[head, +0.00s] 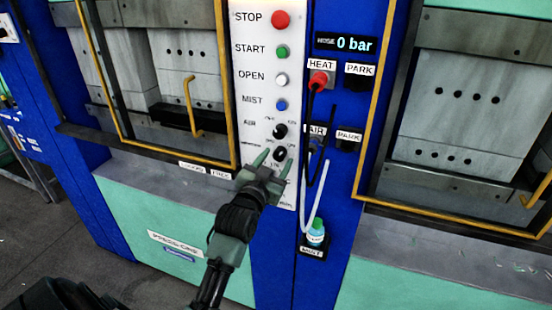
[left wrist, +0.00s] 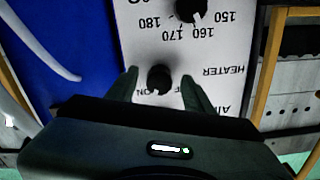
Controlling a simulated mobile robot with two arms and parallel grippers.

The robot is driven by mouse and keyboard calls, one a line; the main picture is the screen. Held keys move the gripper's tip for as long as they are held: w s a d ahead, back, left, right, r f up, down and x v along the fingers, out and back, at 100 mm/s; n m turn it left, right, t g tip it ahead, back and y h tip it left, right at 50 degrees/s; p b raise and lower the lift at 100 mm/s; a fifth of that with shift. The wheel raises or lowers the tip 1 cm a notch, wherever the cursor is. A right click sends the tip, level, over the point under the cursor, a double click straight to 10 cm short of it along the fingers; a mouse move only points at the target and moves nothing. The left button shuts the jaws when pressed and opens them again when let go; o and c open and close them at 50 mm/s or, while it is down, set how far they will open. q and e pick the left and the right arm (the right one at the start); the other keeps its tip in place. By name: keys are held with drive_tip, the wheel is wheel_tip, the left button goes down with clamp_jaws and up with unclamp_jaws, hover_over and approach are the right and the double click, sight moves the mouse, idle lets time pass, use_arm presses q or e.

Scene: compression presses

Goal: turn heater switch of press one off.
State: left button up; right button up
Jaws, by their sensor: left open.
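The heater switch is a small black knob (head: 280,154) on the white control panel (head: 262,100) of press one, below the black AIR knob (head: 280,131). My left gripper (head: 274,162) is open at this switch, its two green fingers pointing at the panel. In the left wrist view, where the labels are upside down, the heater switch (left wrist: 159,78) sits between the open fingertips (left wrist: 158,86), with gaps on both sides. HEATER and ON lettering shows beside it; a finger partly covers OFF. I cannot tell the switch's setting for sure. My right gripper is not in view.
A temperature dial (left wrist: 191,10) is close to the heater switch. STOP (head: 281,19), START (head: 282,52), OPEN and MIST buttons are higher up. Right of the panel hang a red-ended HEAT hose (head: 318,80) and a mist bottle (head: 316,232). Yellow-framed guards flank the column.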

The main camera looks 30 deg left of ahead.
use_arm(q)
drive_tip(key=shift+c, duration=0.3)
clamp_jaws()
drive_tip(key=shift+n, duration=0.3)
drive_tip(key=shift+p, duration=0.35)
drive_tip(key=n+p, duration=0.2)
drive_tip(key=n, duration=0.3)
drive_tip(key=shift+w+d+r+p, duration=0.1)
drive_tip(key=shift+p, duration=0.25)
drive_tip(key=n+p, duration=0.2)
drive_tip(key=n, duration=0.4)
drive_tip(key=shift+n, duration=0.3)
